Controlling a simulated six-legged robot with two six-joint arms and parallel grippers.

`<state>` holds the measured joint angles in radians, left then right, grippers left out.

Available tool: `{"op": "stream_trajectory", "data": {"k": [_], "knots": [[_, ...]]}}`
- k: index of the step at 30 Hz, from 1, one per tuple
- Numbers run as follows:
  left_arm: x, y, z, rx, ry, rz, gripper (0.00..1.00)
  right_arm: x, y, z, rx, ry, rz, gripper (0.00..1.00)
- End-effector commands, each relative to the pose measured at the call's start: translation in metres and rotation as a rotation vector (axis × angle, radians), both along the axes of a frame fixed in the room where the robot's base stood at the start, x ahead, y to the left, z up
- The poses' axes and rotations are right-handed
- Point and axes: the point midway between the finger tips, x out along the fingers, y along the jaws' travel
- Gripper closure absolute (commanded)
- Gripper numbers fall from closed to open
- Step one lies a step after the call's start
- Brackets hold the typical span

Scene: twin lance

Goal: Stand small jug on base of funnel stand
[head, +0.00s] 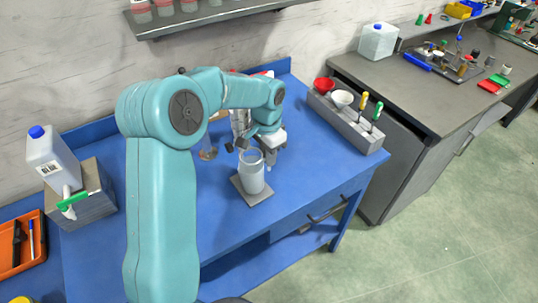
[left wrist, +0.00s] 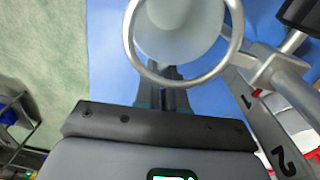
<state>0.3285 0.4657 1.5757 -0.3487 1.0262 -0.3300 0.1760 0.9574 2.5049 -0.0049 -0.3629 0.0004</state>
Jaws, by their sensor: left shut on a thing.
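The small jug (head: 251,176) is pale and translucent and looks upright over the grey base plate of the funnel stand (head: 240,196). I cannot tell whether its bottom touches the plate. My left gripper (head: 262,154) is at the jug's upper part, on its far side, and is shut on it. In the left wrist view the whitish jug (left wrist: 178,38) shows through the stand's metal ring (left wrist: 234,46), with the dark gripper fingers (left wrist: 172,92) against it. My left arm hides part of the bench behind. My right gripper is out of view.
A grey holder (head: 352,128) with red and white funnels and screwdrivers stands right of the stand. The blue bench (head: 305,180) is clear right of the base.

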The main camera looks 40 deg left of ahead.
Motion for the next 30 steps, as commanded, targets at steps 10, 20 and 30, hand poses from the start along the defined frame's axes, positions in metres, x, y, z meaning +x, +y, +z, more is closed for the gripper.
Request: {"op": "stream_trajectory", "data": {"k": [10,20,30], "knots": [[0.001,0.0,-0.012,0.001,-0.002,0.0,1.0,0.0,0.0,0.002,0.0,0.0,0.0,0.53],[0.001,-0.001,-0.015,0.001,-0.002,0.001,0.65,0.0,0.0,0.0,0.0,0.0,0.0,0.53],[0.002,0.0,0.0,0.003,-0.007,0.001,0.65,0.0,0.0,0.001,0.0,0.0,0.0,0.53]]}}
